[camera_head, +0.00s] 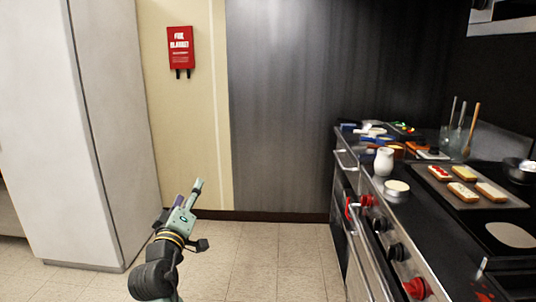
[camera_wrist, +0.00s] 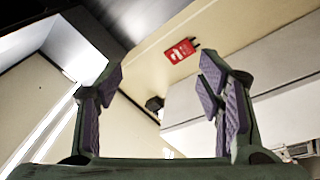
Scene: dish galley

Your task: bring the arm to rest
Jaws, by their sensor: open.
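My gripper (camera_head: 190,200) is raised over open floor at the lower middle of the head view, well left of the stove and counter. In the wrist view my gripper (camera_wrist: 163,95) shows its two fingers with purple pads spread wide apart, with nothing between them. It is open and empty. The wrist view is tilted and looks toward the walls and the red fire blanket box.
A stove and counter (camera_head: 400,225) on the right bear a white jug (camera_head: 383,161), a small round tin (camera_head: 396,188) and a tray of toasts (camera_head: 462,205). A white cabinet (camera_head: 95,130) stands left. A red fire blanket box (camera_head: 180,48) hangs behind. The middle floor (camera_head: 280,260) is clear.

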